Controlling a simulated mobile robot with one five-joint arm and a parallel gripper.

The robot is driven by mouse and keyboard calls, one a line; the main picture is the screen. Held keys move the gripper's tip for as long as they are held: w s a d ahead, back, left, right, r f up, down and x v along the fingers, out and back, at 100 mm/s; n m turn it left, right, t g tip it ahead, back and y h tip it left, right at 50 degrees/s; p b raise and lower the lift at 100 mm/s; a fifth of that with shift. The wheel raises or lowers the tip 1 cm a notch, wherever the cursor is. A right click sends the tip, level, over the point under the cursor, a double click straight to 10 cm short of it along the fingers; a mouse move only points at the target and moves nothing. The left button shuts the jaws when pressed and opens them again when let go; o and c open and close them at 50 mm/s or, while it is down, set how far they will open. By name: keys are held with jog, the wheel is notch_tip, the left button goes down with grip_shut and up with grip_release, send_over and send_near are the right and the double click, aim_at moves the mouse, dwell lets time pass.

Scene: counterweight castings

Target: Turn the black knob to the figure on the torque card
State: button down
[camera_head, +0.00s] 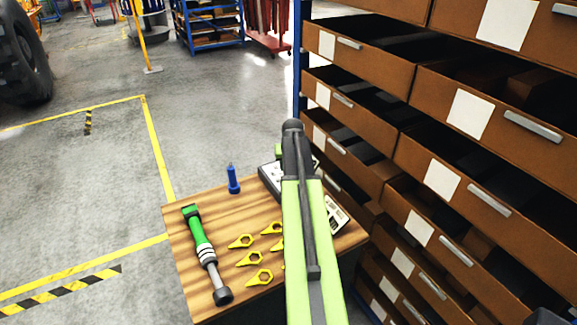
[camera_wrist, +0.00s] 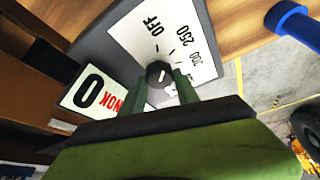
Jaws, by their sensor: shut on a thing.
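The black knob (camera_wrist: 157,70) sits on a white dial plate (camera_wrist: 128,35) marked OFF, 250 and a further figure, with other marks hidden by a finger. A light pointer line shows on the knob, but I cannot tell which figure it meets. My gripper (camera_wrist: 163,80) is shut on the knob, one finger on each side. The plate is on a dark grey box (camera_head: 268,170), partly covered by my arm in the head view. I cannot make out a torque card for certain.
The wooden table (camera_head: 185,215) also holds a green torque wrench (camera_head: 202,240), several yellow tags (camera_head: 250,258) and a blue upright tool (camera_head: 233,180). A rack of open brown drawers (camera_head: 440,180) stands close on the right.

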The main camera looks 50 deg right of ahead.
jog(key=shift+w+a+m+g+h, duration=0.1)
jog(key=shift+m+g+h, duration=0.2)
jog(key=shift+m, duration=0.85)
jog(key=shift+w+a+m+g+h, duration=0.15)
jog(key=shift+m+g, duration=0.25)
jog(key=shift+m, duration=0.75)
jog(key=shift+s+d, duration=0.1)
jog(key=c, duration=0.9)
grip_release()
jog(key=shift+s+r+p, duration=0.1)
jog(key=shift+r+p, duration=0.4)
jog(key=p+v, duration=1.5)
jog(key=v, duration=0.1)
jog(key=shift+a, duration=0.45)
